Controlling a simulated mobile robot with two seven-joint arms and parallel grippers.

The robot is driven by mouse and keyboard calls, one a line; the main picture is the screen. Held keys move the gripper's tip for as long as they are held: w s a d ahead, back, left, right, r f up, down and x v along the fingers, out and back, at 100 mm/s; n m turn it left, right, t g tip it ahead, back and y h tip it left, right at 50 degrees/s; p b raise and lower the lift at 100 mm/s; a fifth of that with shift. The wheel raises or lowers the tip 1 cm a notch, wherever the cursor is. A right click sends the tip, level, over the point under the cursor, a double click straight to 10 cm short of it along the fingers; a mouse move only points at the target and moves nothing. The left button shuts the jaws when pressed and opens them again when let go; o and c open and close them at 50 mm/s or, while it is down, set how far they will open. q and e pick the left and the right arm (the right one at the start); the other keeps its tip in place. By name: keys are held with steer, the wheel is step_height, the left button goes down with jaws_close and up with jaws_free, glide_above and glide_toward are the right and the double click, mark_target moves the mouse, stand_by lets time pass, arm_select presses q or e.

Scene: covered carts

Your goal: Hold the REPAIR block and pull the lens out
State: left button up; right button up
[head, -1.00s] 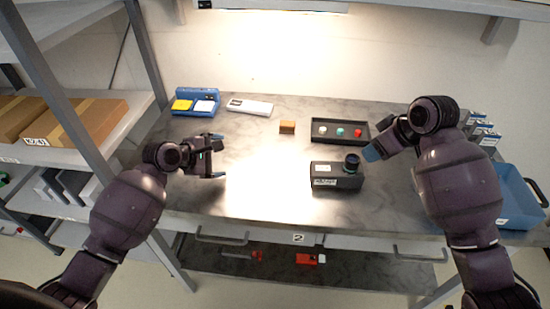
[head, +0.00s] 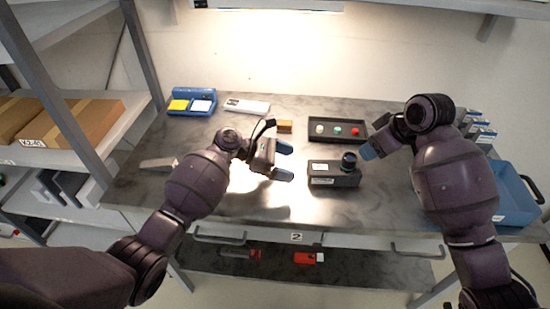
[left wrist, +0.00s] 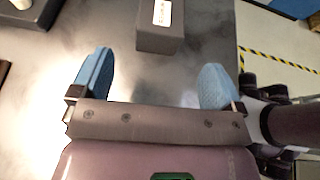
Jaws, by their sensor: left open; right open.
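The REPAIR block (head: 322,181) is a dark grey box with white labels, lying on the grey table. A black round lens (head: 349,161) stands upright in its right end. My left gripper (head: 284,160) is open and empty just left of the block, its blue fingertips pointing at it. In the left wrist view the block (left wrist: 160,40) lies ahead of the open fingers (left wrist: 156,82), apart from them; the lens is not seen there. My right gripper (head: 369,150) is open, with a blue fingertip right of the lens and apart from it; its other finger is mostly hidden.
A black tray (head: 325,139) with white, green and red round pieces lies behind the block. A small orange-brown block (head: 284,127) stands beside it. A blue bin (head: 515,200) is at the right. A blue holder (head: 190,103) with cards is at the back left.

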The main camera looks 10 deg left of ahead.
mark_target(308, 169)
arm_select(q)
steer(key=shift+x, duration=3.55)
steer(key=shift+c, duration=0.2)
